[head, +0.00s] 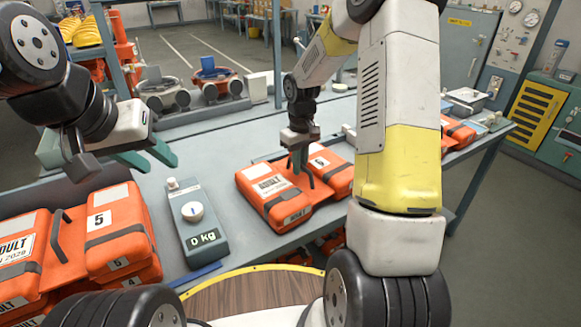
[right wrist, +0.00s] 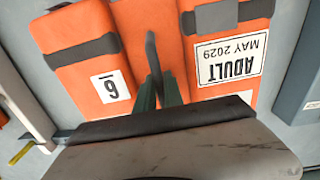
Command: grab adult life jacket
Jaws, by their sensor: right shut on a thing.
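An orange adult life jacket (head: 270,208) lies on the grey table in the middle of the head view. In the right wrist view its label (right wrist: 230,60) reads ADULT, MAY 2029, upside down. A dark strap handle (right wrist: 153,55) stands up in the gap between its two orange halves. My right gripper (head: 300,163) points down over the jacket with its green fingers (right wrist: 157,92) closed on this handle. The jacket looks to be resting on the table. My left gripper (head: 146,158) hangs open and empty above the table, to the left.
A scale (head: 200,225) showing 0 kg stands left of the jacket. More orange jackets (head: 122,228) are stacked at the left, with an ADULT label. Other orange jackets (head: 460,134) lie further right.

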